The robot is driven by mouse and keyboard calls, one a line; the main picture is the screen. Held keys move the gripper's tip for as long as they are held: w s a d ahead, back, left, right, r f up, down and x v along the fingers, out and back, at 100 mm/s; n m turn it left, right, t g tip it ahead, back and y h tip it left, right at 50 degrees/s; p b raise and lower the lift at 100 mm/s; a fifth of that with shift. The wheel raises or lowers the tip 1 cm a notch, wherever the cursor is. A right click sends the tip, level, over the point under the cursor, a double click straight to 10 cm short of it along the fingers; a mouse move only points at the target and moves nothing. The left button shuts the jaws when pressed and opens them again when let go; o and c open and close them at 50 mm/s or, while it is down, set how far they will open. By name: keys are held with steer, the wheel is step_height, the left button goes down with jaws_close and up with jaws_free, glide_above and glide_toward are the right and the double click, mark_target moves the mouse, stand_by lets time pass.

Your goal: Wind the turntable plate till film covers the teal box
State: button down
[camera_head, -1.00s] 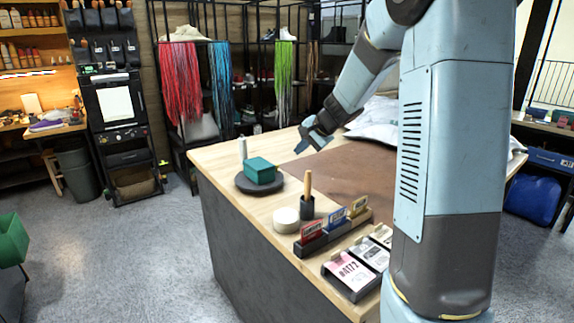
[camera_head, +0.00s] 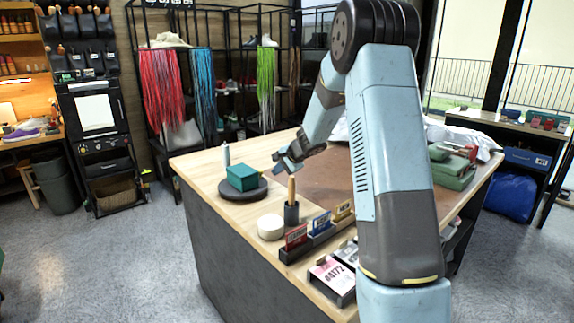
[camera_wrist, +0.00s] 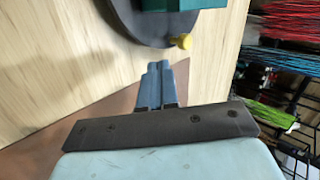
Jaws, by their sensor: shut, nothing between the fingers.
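The teal box (camera_head: 242,177) sits on the round dark turntable plate (camera_head: 230,191) at the left part of the wooden table. In the wrist view the plate (camera_wrist: 150,30) shows at the top with part of the box (camera_wrist: 195,4) cut off by the frame edge. A yellow knob (camera_wrist: 182,42) sticks out at the plate's rim, a little beyond my fingertips. A pale upright roll (camera_head: 226,155), perhaps the film, stands behind the plate. No film is visible on the box. My gripper (camera_wrist: 158,66) is shut and empty, above the table to the right of the plate.
A brush with a wooden handle stands in a dark cup (camera_head: 291,212), near a round white tin (camera_head: 271,227). A card holder (camera_head: 318,236) and a tag tray (camera_head: 333,279) line the near edge. A brown mat (camera_head: 326,182) lies right of the plate.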

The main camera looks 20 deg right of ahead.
steer(key=w, duration=0.1)
steer(key=w+a+f, duration=0.1)
steer(key=w+a, duration=0.1)
steer(key=shift+w+a+f, duration=0.2)
steer(key=shift+w+f, duration=0.2)
steer(key=shift+w+a, duration=0.25)
steer(key=shift+w, duration=0.25)
